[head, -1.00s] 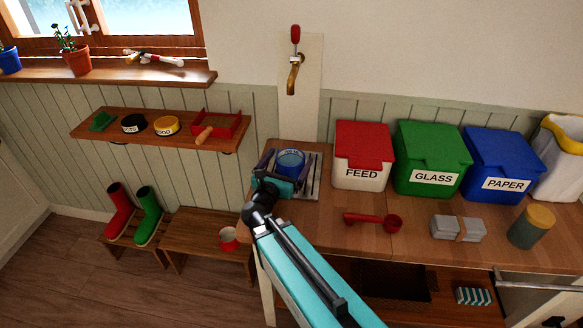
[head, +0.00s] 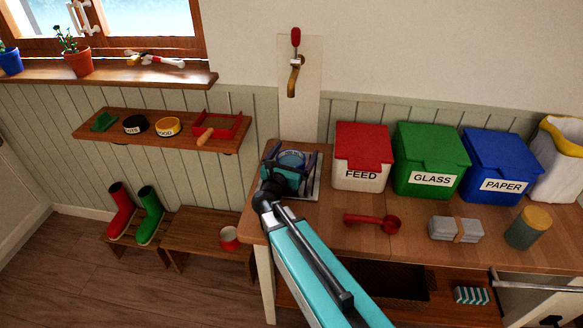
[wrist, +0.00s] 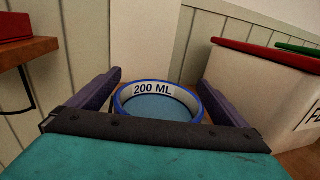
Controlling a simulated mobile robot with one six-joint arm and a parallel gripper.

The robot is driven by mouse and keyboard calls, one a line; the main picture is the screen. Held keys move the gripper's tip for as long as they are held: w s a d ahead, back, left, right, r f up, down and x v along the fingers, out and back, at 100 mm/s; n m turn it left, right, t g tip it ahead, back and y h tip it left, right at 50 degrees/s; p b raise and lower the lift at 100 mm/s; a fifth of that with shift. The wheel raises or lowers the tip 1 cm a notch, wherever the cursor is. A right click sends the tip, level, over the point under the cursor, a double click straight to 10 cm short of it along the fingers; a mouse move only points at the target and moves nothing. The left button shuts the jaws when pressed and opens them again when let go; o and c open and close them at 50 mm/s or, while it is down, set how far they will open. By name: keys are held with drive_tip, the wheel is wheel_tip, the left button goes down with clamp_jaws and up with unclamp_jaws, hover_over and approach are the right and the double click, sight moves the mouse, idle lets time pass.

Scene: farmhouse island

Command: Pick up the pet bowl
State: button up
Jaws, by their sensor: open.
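A round blue bowl (head: 292,157), the likely pet bowl, sits at the left end of the counter on a grey ribbed tray (head: 317,186). In the wrist view the blue bowl (wrist: 168,88) has a white inner band reading "200 ML". My gripper (head: 289,162) is open, with one dark finger on each side of the bowl. Its fingers (wrist: 160,80) also flank the bowl in the wrist view, and its body hides the near side. I cannot tell whether the fingers touch it. A black bowl (head: 135,129) and a yellow bowl (head: 168,131) stand on the wall shelf.
A brass tap (head: 293,80) is on the wall above the tray. Red-lidded FEED (head: 362,178), green GLASS (head: 430,181) and blue PAPER (head: 503,186) bins stand to the right. A red scoop (head: 372,222) lies in front. The wall shelf (head: 108,137) is left, above a bench (head: 205,231).

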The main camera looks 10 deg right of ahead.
drive_tip(key=c, duration=1.5)
drive_tip(key=shift+r, duration=0.2)
